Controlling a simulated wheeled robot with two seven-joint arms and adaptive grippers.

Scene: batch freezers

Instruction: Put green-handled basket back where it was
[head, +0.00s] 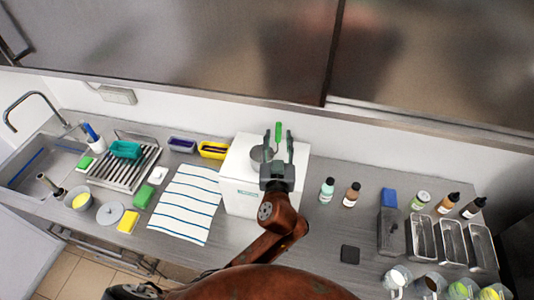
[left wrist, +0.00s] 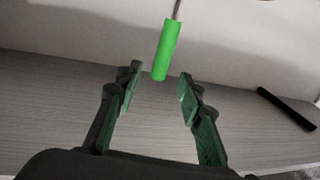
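The green handle (head: 278,131) of the basket stands up above the back of a white box-shaped machine (head: 240,192). A round grey part (head: 262,153) shows on the machine's top; I cannot tell whether it is the basket or a lid. My left gripper (head: 278,148) is over the machine's top, open. In the left wrist view the green handle (left wrist: 166,50) hangs from a thin metal rod, just beyond and between the spread fingertips (left wrist: 158,84), with gaps on both sides. The basket's body is not clearly visible.
A striped towel (head: 185,203) lies left of the machine, with a dish rack (head: 125,168) and sink (head: 40,165) beyond. Two bottles (head: 340,192) stand right of it. Metal pans (head: 450,240) and cups fill the far right. A dark square (head: 350,254) lies on otherwise clear counter.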

